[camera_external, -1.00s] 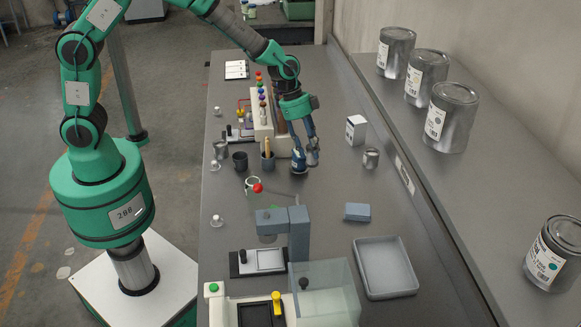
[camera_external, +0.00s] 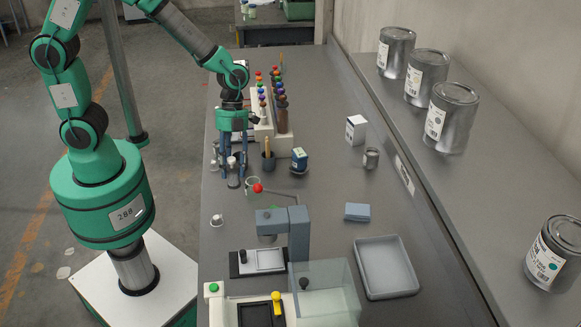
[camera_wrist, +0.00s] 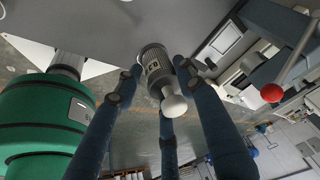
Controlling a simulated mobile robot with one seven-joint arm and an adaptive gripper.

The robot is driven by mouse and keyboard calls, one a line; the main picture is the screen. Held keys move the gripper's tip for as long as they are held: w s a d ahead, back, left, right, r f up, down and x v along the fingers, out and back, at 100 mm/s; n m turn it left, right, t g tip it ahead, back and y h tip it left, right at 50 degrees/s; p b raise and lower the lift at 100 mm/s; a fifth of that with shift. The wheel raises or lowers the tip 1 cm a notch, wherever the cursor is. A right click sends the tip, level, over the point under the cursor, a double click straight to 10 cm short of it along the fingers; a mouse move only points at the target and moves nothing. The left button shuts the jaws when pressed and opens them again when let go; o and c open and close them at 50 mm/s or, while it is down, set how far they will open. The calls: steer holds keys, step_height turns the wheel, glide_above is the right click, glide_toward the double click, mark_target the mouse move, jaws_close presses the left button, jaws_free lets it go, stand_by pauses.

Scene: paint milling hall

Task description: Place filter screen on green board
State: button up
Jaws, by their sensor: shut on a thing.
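My gripper (camera_external: 234,182) is on the left side of the bench, pointing down, with its fingers closed around a small grey metal cylinder (camera_wrist: 154,62) with a pale round knob. In the wrist view the cylinder sits between the fingertips, and a light knob shows between the fingers in the external view (camera_external: 232,161). I cannot tell whether this is the filter screen. No green board is clearly visible. My arm covers part of the bench's far left.
A dark cup with a brush (camera_external: 268,161) and a blue can (camera_external: 299,159) stand right of my gripper. A red-balled lever (camera_external: 258,188) on a grey press (camera_external: 298,232) is nearer the camera. A grey tray (camera_external: 412,284) lies right.

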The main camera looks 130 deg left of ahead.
mark_target(229, 186)
steer(key=shift+s+d+m, duration=0.3)
steer(key=shift+s+d, duration=0.05)
steer(key=shift+d, duration=0.15)
step_height(229, 186, down, 4)
steer(key=shift+r, duration=0.1)
steer(key=shift+f, duration=0.6)
steer(key=w+a, duration=0.4)
steer(key=w, duration=0.3)
steer(key=w+a+f, duration=0.1)
steer(key=w+a, duration=0.2)
steer(key=w, duration=0.4)
steer(key=shift+a+f+b, duration=0.25)
steer(key=shift+a+b, duration=0.1)
steer(key=shift+w, duration=0.1)
steer(key=shift+f+b, duration=0.3)
steer(key=shift+f, duration=1.45)
steer(key=shift+f, duration=0.1)
